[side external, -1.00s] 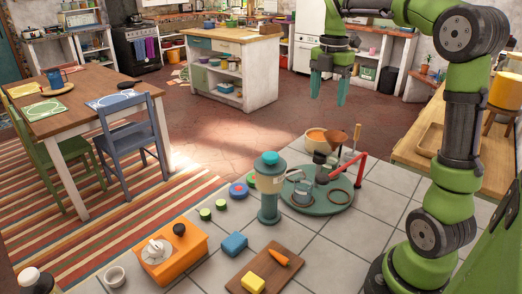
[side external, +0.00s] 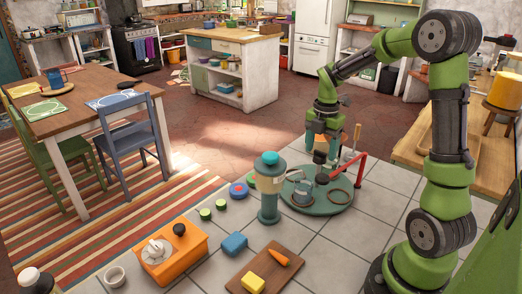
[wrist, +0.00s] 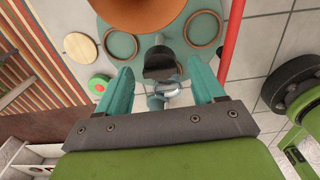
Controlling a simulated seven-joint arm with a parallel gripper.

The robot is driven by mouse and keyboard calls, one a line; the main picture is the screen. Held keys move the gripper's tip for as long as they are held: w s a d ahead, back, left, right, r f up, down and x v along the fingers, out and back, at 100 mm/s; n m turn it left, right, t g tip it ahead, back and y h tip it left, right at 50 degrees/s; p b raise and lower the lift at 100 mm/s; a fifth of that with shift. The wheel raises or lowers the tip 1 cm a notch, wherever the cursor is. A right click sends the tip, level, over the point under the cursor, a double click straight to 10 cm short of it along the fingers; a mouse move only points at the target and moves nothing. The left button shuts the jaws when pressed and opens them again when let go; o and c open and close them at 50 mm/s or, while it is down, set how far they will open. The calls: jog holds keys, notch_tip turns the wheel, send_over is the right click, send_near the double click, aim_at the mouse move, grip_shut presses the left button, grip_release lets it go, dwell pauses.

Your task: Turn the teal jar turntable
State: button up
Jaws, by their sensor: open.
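The teal round turntable (side external: 328,207) lies on the tiled counter, with dark ring-shaped recesses and a clear jar (side external: 301,190) with a pale metal clasp on it. A dark upright piece (side external: 321,158) stands near its middle. My gripper (side external: 322,151) is above the far part of the turntable, pointing down. In the wrist view its two teal fingers (wrist: 163,80) are apart, with a dark knob (wrist: 158,63) showing between them. I cannot tell whether they touch it. The turntable also shows in the wrist view (wrist: 175,42), partly hidden by a copper funnel (wrist: 150,12).
A red bar (side external: 361,172) rises at the turntable's right side. A tall teal canister (side external: 268,205) stands close on its left.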

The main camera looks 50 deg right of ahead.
jog(key=shift+f, duration=0.3)
grip_shut()
dwell(0.3)
jog(key=shift+n, duration=3.9)
jog(key=shift+r+n, duration=0.1)
jog(key=shift+n, duration=0.5)
